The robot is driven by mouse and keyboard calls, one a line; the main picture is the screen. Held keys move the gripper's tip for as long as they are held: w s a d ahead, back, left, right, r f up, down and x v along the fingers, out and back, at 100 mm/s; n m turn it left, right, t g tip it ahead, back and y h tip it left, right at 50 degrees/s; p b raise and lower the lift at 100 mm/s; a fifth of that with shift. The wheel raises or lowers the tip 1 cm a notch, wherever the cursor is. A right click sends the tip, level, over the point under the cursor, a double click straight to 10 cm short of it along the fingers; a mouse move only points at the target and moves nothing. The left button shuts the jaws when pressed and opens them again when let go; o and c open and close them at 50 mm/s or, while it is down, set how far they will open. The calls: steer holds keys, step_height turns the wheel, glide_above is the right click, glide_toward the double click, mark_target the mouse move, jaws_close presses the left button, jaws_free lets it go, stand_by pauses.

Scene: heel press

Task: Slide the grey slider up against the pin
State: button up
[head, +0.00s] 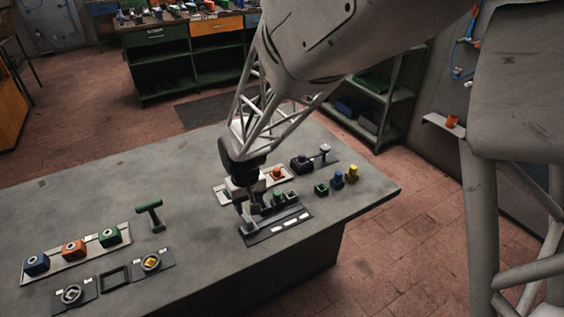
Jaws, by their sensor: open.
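My gripper (253,196) points down over the right part of the grey table, and its jaws are open. Below it lies a dark plate (262,236) with a row of white marks along its front edge. A grey block (247,218), which looks like the grey slider, stands at the plate's left end, close under the fingers. Whether the fingers touch it I cannot tell. A green piece (278,197) and a small dark piece (292,196) stand to its right. The pin I cannot pick out surely; the gripper partly covers this area.
Behind is a light plate with an orange knob (277,173), partly hidden by my gripper. A dark block (302,162) and a T-shaped post (324,153) stand farther right. The table's middle is mostly clear.

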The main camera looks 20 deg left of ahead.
mark_target(248, 219)
steer(key=shift+a+f, duration=0.15)
steer(key=shift+a, duration=0.15)
steer(key=shift+f, duration=0.1)
steer(key=shift+f, duration=3.8)
steer(key=shift+c, duration=0.2)
jaws_close()
